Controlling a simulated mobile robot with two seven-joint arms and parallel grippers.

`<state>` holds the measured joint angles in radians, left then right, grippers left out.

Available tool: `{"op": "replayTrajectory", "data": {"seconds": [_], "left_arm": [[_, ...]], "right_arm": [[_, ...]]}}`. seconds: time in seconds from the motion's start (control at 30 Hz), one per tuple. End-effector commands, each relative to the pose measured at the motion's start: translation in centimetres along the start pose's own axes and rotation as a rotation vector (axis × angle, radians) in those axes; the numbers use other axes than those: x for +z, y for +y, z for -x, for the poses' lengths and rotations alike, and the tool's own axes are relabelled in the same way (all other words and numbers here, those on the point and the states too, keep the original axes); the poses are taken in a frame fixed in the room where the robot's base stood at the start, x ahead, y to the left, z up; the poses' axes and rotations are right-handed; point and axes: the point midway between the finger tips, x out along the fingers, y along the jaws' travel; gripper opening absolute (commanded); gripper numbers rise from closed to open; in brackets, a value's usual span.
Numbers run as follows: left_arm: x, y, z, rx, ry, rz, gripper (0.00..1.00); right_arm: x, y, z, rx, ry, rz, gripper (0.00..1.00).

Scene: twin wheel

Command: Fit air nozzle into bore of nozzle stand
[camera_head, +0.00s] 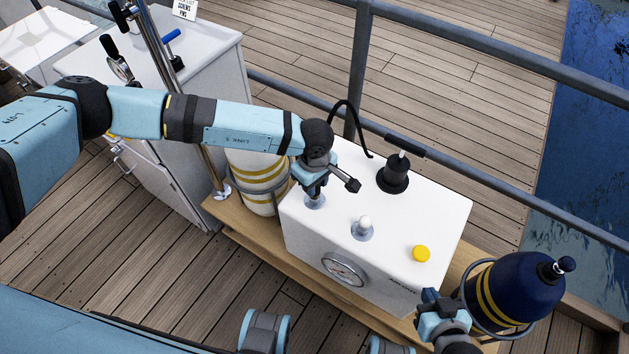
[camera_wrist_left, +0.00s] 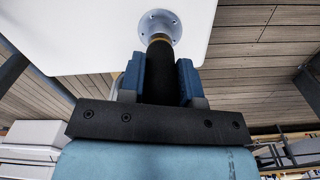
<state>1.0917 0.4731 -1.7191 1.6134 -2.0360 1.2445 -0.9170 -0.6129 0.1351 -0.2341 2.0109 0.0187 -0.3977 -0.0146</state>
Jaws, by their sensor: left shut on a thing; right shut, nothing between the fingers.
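My left gripper (camera_head: 315,190) points down over the left part of the white box's top and is shut on the air nozzle. In the left wrist view the nozzle (camera_wrist_left: 159,75) is a black cylinder with a brass-coloured ring, between the blue fingers. The nozzle stand (camera_wrist_left: 160,23), a grey round flange with bolt holes, is directly beyond the nozzle's tip. The stand's flange also shows beneath the gripper in the head view (camera_head: 315,203). The bore is hidden, so I cannot tell whether the tip is inside. My right gripper (camera_head: 432,301) is shut and empty beside the blue bottle.
The white box (camera_head: 440,215) carries a white knob (camera_head: 364,222), a yellow cap (camera_head: 421,254), a black post (camera_head: 395,173) and a gauge (camera_head: 345,268). A blue bottle (camera_head: 520,285) stands right, a striped cylinder (camera_head: 258,170) left. A railing (camera_head: 480,60) runs behind.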

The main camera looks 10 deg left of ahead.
Motion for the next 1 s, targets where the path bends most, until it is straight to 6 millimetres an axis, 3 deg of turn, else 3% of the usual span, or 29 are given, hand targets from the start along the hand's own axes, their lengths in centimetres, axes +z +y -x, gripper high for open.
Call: {"op": "replayTrajectory", "data": {"seconds": [0.23,0.27,0.37,0.73,0.83,1.0], "left_arm": [[0.0,0.0,-0.7,0.0,0.0,0.0,0.06],[0.0,0.0,-0.6,0.0,0.0,0.0,0.37],[0.0,0.0,-0.6,0.0,0.0,0.0,0.6],[0.0,0.0,-0.6,0.0,0.0,0.0,0.6],[0.0,0.0,-0.4,0.001,0.0,0.0,0.6],[0.0,0.1,3.6,0.005,0.0,0.0,0.6]], "right_arm": [[0.3,0.0,-0.2,0.0,0.006,0.0,0.0],[0.2,0.0,-0.2,0.0,0.006,0.0,0.0],[0.2,0.0,-0.2,0.0,0.005,0.0,0.0],[0.2,0.0,-0.2,-0.002,-0.005,-0.009,0.0],[-0.8,-0.4,-0.3,-0.008,-0.032,-0.053,0.0],[-0.6,-0.3,-0.3,-0.007,-0.031,-0.048,0.0]]}}
